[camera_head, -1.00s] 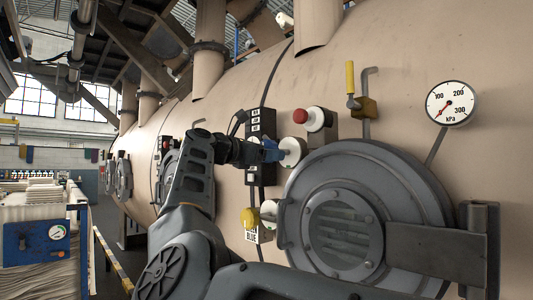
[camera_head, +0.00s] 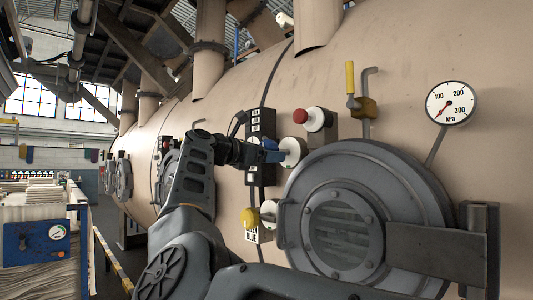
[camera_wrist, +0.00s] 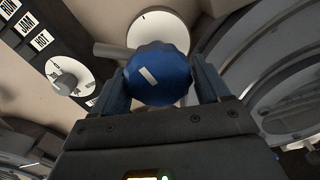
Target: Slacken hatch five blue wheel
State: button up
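The blue wheel (camera_wrist: 158,76) is a lobed knob with a white mark, in front of a round white dial plate (camera_wrist: 157,32). In the head view it is a small blue shape (camera_head: 270,144), mostly hidden by my gripper, beside the white plate (camera_head: 291,152). My gripper (camera_wrist: 162,84) has one finger on each side of the wheel, and both appear to touch it. In the head view my gripper (camera_head: 266,153) reaches in from the left. The white mark is tilted in the wrist view.
The round grey hatch (camera_head: 342,232) is to the right. A red button (camera_head: 301,116) is above the wheel, and a yellow knob (camera_head: 249,217) with a label (camera_head: 251,237) is below. A yellow-handled valve (camera_head: 364,106) and a kPa gauge (camera_head: 451,103) are farther right.

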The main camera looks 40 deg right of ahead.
jog(key=o, duration=0.3)
jog(key=a, duration=0.7)
jog(key=shift+a+b, duration=0.4)
jog(key=shift+s, duration=0.1)
